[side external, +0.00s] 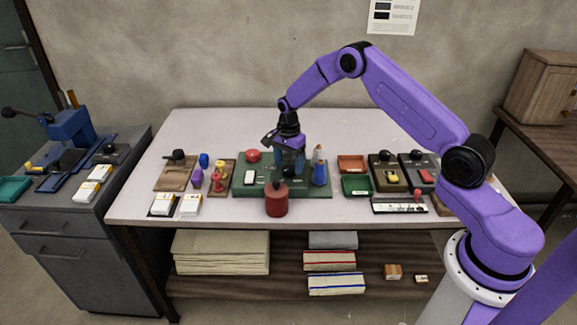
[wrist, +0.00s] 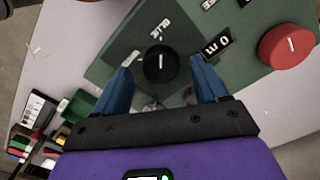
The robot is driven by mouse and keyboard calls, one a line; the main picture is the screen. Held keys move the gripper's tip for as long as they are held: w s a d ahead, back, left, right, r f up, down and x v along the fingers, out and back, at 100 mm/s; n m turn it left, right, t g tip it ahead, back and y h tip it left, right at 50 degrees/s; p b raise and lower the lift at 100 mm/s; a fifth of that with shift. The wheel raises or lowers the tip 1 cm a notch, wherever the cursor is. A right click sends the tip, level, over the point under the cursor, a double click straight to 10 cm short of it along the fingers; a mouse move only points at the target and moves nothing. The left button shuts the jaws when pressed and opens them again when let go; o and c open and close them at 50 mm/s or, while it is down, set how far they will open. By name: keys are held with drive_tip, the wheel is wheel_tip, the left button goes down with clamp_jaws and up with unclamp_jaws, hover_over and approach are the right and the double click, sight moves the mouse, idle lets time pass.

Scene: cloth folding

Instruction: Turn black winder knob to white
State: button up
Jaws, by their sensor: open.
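The black knob (wrist: 160,63) sits on the green board (wrist: 107,50), with a short white mark on its top. In the wrist view, the mark runs roughly up and down the picture. Two small white labels lie beside the knob, one above it (wrist: 160,28) and one to its left (wrist: 131,58); their lettering is too small to read surely. My gripper (wrist: 161,72) is open, its blue fingertips on either side of the knob with gaps visible. In the side view, my gripper (side external: 290,164) points down over the green board (side external: 240,189); the knob is not clearly distinguishable there.
A red knob (wrist: 288,46) and a black-and-white label (wrist: 217,44) are on the same board. In the side view, a red cylinder (side external: 277,202) stands at the board's front, and blue bottles (side external: 319,172) stand right of my gripper. Several trays and devices flank the board.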

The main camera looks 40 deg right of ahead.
drive_tip(key=shift+f, duration=0.8)
drive_tip(key=shift+c, duration=0.4)
drive_tip(key=c, duration=1)
